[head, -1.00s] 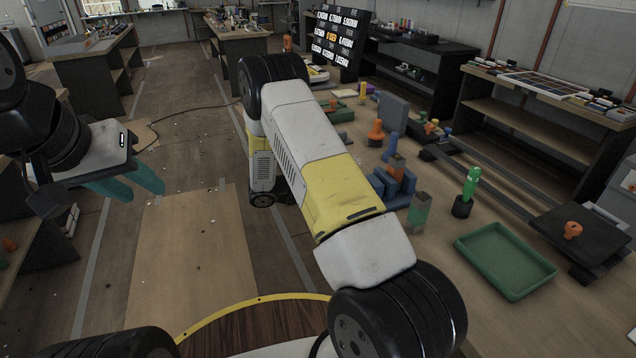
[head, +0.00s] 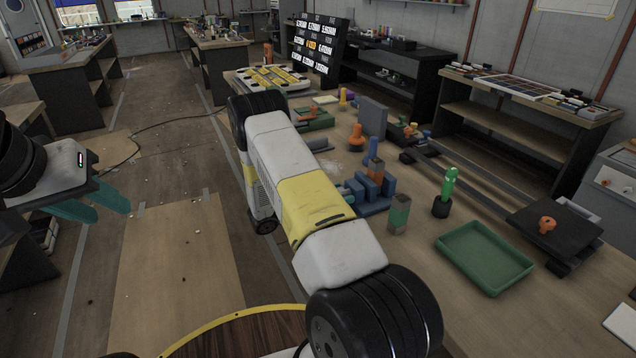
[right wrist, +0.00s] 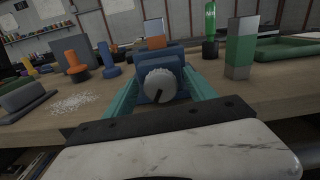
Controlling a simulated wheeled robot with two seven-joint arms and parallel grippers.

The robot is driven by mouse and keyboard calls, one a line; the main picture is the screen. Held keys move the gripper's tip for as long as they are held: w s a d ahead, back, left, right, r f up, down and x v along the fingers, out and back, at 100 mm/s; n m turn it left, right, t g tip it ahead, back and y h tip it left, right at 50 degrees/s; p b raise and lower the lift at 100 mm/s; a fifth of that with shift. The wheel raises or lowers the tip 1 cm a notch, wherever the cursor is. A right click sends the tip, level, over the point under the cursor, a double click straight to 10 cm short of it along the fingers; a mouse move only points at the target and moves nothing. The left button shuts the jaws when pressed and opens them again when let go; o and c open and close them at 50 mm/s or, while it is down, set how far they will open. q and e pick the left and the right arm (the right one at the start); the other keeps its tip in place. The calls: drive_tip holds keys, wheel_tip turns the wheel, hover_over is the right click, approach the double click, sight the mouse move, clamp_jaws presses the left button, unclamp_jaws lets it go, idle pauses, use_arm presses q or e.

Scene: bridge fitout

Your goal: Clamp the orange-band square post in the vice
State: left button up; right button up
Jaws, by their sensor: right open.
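The orange-band square post (head: 376,170) stands upright at the blue vice (head: 374,208), its lower part hidden by the vice. In the right wrist view the post (right wrist: 155,28) rises behind the vice's grey ribbed knob (right wrist: 160,85); I cannot tell whether the jaws touch it. My right gripper (right wrist: 148,66) is open, its teal fingers on either side of the knob and vice front. My left gripper (head: 92,204) is open and empty over the floor at the left, away from the bench.
A green-band square post (head: 398,214) stands just right of the vice. An orange peg (head: 356,138) stands behind the vice.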

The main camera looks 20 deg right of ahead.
drive_tip(key=c, duration=1.4)
